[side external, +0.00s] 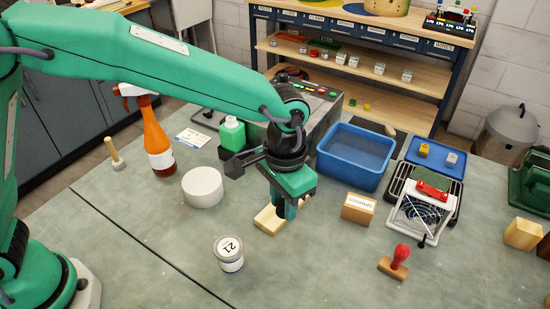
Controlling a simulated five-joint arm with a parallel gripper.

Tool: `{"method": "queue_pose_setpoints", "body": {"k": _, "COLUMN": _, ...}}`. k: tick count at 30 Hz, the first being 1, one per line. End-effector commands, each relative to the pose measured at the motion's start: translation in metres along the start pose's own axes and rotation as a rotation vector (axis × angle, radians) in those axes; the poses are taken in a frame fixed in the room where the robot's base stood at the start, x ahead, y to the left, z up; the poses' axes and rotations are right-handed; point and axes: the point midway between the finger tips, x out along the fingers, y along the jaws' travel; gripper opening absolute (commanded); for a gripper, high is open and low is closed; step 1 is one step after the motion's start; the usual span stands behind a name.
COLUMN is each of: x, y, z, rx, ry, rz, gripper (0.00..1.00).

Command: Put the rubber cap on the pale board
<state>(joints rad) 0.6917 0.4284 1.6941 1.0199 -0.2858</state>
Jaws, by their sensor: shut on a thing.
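The pale board (268,221) is a small light wooden piece lying on the bench near the middle of the side view. I cannot tell whether the held thing touches the board.
The front bench is mostly clear.

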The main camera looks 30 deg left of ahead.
Motion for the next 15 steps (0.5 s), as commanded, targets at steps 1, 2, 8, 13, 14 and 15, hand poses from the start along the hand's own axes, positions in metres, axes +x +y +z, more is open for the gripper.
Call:
{"method": "queue_pose_setpoints", "body": {"k": 1, "x": 0.005, "y": -0.006, "z": -0.004, "rx": -0.003, "ry": -0.003, "rz": -0.001, "gripper": 0.07}}
{"method": "queue_pose_setpoints", "body": {"k": 2, "x": 0.007, "y": -0.010, "z": -0.006, "rx": -0.004, "ry": -0.003, "rz": -0.001, "gripper": 0.07}}
{"method": "queue_pose_setpoints", "body": {"k": 8, "x": 0.027, "y": -0.035, "z": -0.025, "rx": -0.004, "ry": -0.003, "rz": 0.000, "gripper": 0.07}}
{"method": "queue_pose_setpoints", "body": {"k": 13, "x": 0.043, "y": -0.057, "z": -0.042, "rx": -0.004, "ry": -0.001, "rz": 0.000, "gripper": 0.07}}
{"method": "queue_pose_setpoints", "body": {"k": 14, "x": 0.046, "y": -0.061, "z": -0.044, "rx": -0.004, "ry": -0.002, "rz": 0.000, "gripper": 0.07}}
{"method": "queue_pose_setpoints", "body": {"k": 15, "x": 0.049, "y": -0.066, "z": -0.048, "rx": -0.004, "ry": -0.001, "rz": 0.000, "gripper": 0.07}}
